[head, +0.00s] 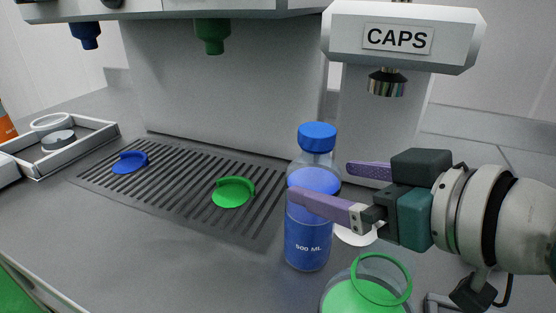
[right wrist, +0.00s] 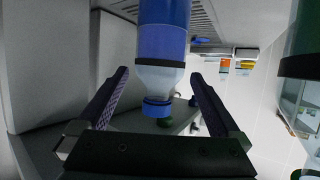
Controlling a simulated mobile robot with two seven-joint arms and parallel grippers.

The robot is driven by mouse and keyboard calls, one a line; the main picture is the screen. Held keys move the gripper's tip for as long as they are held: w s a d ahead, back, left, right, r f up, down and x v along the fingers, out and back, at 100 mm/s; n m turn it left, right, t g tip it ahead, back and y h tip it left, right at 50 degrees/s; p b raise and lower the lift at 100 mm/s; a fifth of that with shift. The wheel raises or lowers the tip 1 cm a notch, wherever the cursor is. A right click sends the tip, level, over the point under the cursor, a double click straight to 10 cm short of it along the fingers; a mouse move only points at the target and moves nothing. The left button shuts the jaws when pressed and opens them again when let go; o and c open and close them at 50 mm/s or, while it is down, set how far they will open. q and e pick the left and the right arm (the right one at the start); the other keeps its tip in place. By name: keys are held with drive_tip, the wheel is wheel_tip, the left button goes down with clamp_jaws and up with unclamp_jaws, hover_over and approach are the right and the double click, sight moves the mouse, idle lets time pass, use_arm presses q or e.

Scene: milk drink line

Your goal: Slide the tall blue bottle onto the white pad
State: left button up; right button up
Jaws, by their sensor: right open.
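The tall blue bottle (head: 307,243), marked 500 ML and with a blue cap, stands upright on the grey counter. It also shows upside down in the right wrist view (right wrist: 162,45). My right gripper (head: 320,182) is open at the bottle's upper part, one finger in front of it and the other behind and to the right. In the right wrist view the bottle lies between the two fingers, with a gap visible on each side. The white pad (head: 352,237) shows just right of the bottle, below the CAPS unit, partly hidden by my gripper. My left gripper is not in view.
A green-filled container (head: 350,300) stands at the front, right of the bottle. The CAPS dispenser (head: 400,40) hangs above the pad. A slotted drain grate (head: 180,185) with blue and green discs lies left. A tray (head: 35,165) sits far left.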

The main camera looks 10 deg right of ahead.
drive_tip(key=b+x, duration=0.1)
drive_tip(key=x, duration=0.6)
drive_tip(key=shift+w, duration=0.15)
clamp_jaws()
idle(0.7)
